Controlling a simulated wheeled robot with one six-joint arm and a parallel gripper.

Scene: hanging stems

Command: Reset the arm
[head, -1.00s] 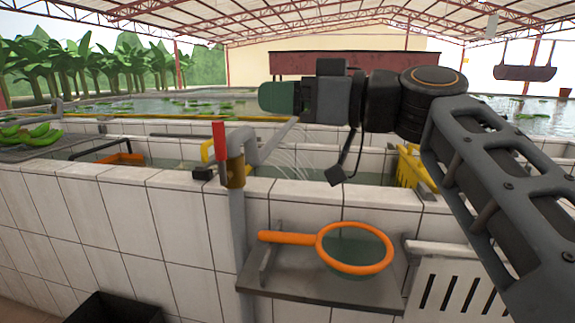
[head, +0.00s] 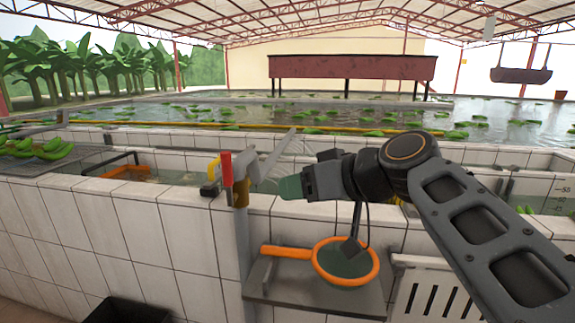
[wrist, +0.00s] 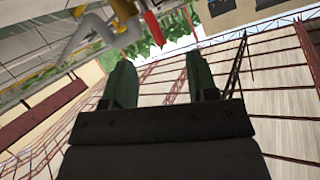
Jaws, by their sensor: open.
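My gripper (head: 287,187) is at the end of my bent arm, in front of the white tiled wall and just right of the tap pipe. In the wrist view its two green fingers (wrist: 152,82) stand apart with nothing between them. The wrist view is turned over and shows the roof trusses past the fingers.
A pipe with a red-handled valve (head: 227,172) stands close left of my gripper, with water spraying nearby. An orange-rimmed net (head: 288,252) lies on a grey shelf (head: 300,300) below my arm. A white slotted crate (head: 425,290) is at the right. Green bananas (head: 40,147) lie far left.

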